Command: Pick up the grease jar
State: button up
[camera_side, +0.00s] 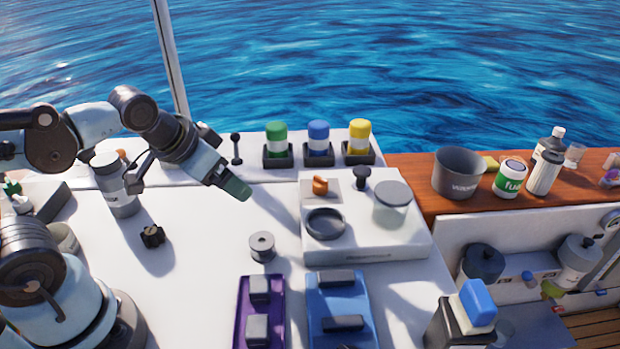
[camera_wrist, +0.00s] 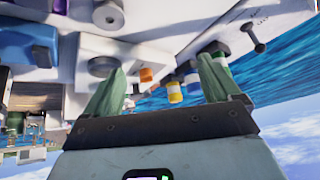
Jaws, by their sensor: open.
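No jar is clearly labelled as grease. One candidate is a white jar with a green label (camera_side: 511,178), upright on the wooden ledge at right. Others are the green-capped (camera_side: 276,139), blue-capped (camera_side: 318,139) and yellow-capped (camera_side: 359,136) jars in black holders at the back. A pale container with a grey lid (camera_side: 392,205) stands on the white raised block. My gripper (camera_side: 237,189) hangs above the white deck, left of that block, apart from all of these. In the wrist view its green fingers (camera_wrist: 160,80) are spread and empty, with the yellow jar (camera_wrist: 174,93) beyond them.
A grey pot (camera_side: 459,173) and bottles (camera_side: 545,165) crowd the wooden ledge. The raised block (camera_side: 355,252) carries a black ring and an orange knob (camera_side: 320,185). A grey spool (camera_side: 262,247) and purple and blue trays (camera_side: 340,306) lie in front. The deck left of the spool is mostly clear.

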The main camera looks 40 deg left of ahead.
jog(key=s+a+f+m+g+y, duration=0.1)
jog(key=a+f+m+g+y, duration=0.1)
jog(key=a+m+g+y, duration=0.5)
jog(key=m+g+y, duration=0.3)
jog(key=g+y, duration=0.1)
jog(key=g, duration=0.3)
send_near(115, 159)
jog(key=x, duration=0.9)
jog(key=shift+s, duration=0.1)
jog(key=shift+r+x, duration=0.15)
jog(key=shift+x, duration=1.15)
jog(key=shift+r+x, duration=0.15)
jog(key=shift+x, duration=1.2)
grip_shut()
